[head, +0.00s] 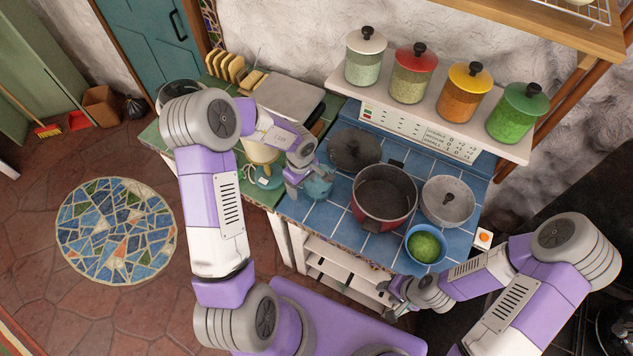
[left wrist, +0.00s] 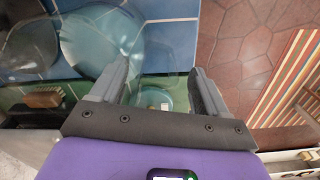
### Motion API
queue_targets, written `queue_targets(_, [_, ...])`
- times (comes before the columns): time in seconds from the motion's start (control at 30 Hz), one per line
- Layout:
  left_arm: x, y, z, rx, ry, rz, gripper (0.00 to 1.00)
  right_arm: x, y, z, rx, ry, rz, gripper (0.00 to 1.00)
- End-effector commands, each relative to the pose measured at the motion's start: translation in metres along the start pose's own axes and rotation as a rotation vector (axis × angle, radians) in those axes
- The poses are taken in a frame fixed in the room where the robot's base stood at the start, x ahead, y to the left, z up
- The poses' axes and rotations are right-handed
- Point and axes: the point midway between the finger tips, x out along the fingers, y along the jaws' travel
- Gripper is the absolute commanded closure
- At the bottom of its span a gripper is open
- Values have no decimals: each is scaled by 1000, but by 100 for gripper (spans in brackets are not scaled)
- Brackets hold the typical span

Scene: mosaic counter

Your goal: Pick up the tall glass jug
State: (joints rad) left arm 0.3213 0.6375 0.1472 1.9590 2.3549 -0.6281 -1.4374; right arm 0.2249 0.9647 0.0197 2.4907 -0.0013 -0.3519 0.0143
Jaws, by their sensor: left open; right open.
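A clear glass vessel with a teal tint, which looks like the tall glass jug (left wrist: 165,98), shows between and beyond the fingers of my left gripper (left wrist: 160,72) in the left wrist view. My left gripper is open. I cannot tell whether its fingers touch the glass. A rounder blue glass vessel (head: 319,184) stands just right of this gripper; it also shows in the left wrist view (left wrist: 98,40). My right gripper (head: 390,298) is open near the counter's front edge.
Several lidded jars stand on the shelf (head: 340,83) behind. The floor is open at the left.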

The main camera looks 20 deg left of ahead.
Motion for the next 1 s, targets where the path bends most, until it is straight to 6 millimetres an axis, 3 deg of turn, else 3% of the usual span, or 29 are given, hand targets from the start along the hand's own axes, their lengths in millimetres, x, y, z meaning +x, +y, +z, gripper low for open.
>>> queue_targets(0.13, [20, 0, 0, 1, 0, -1, 25, 3, 1, 0, 0, 0, 0, 57])
queue_targets(0.43, [23, 0, 0, 0, 1, 0, 26, 3, 1, 0, 0, 0, 0, 57])
queue_targets(0.9, [23, -1, 0, 0, 1, -2, 98, 3, 1, 0, 0, 0, 0, 57])
queue_targets(1.0, [23, -1, 0, 0, 1, -2, 100, 3, 1, 0, 0, 0, 0, 57])
